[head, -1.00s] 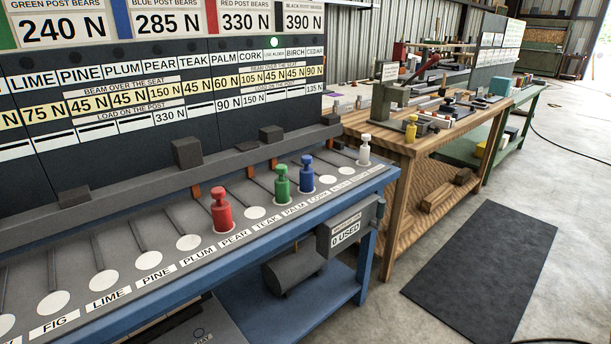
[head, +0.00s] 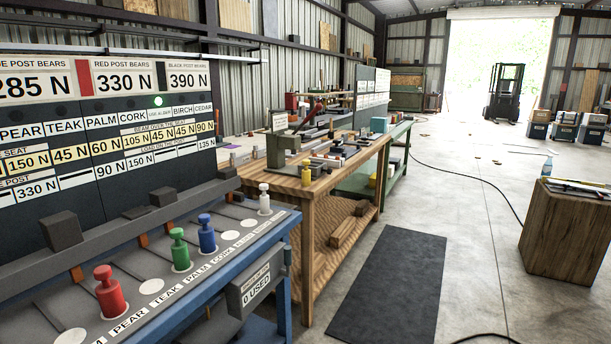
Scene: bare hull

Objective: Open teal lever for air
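I cannot make out a teal lever in the head view. A small teal block (head: 380,124) sits on the green bench (head: 395,135) at the back, too small to tell more. A grey-green press (head: 283,150) with a dark red handle (head: 312,112) stands on the wooden bench (head: 318,190). My gripper is not in view.
A blue bench (head: 262,240) at left carries red (head: 110,291), green (head: 180,250), blue (head: 207,233) and white (head: 264,198) posts before a label board (head: 90,110). A dark mat (head: 392,285) lies on open floor. A wooden crate (head: 566,232) stands right; a forklift (head: 504,92) stands far back.

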